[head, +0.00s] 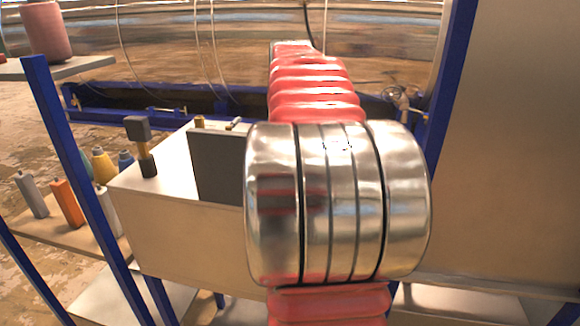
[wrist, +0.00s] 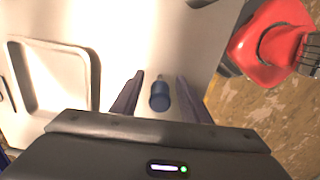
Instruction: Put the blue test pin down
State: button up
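In the wrist view the blue test pin (wrist: 160,95) is a short dark-blue cylinder with a thin grey tip. It is between the two dark fingers of my gripper (wrist: 158,92), over or on a pale surface (wrist: 190,40). The fingers are apart, with a visible gap on each side of the pin, and neither seems to touch it. I cannot tell whether the pin's base rests on the surface. In the head view my arm stretches across the middle, and the gripper and pin do not show.
A pale tray with a raised rim (wrist: 92,75) lies left in the wrist view. In the head view, a bench (head: 180,235) bears a dark upright panel (head: 216,165) and a black-and-brass piece (head: 138,130). Grey and orange blocks (head: 68,203) stand on a lower shelf at left.

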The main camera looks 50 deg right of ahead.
grip_shut()
jog(key=shift+r, duration=0.15)
dwell(0.4)
notch_tip(320, 180, up, 10)
jog(key=shift+f, duration=0.1)
dwell(0.4)
dwell(0.4)
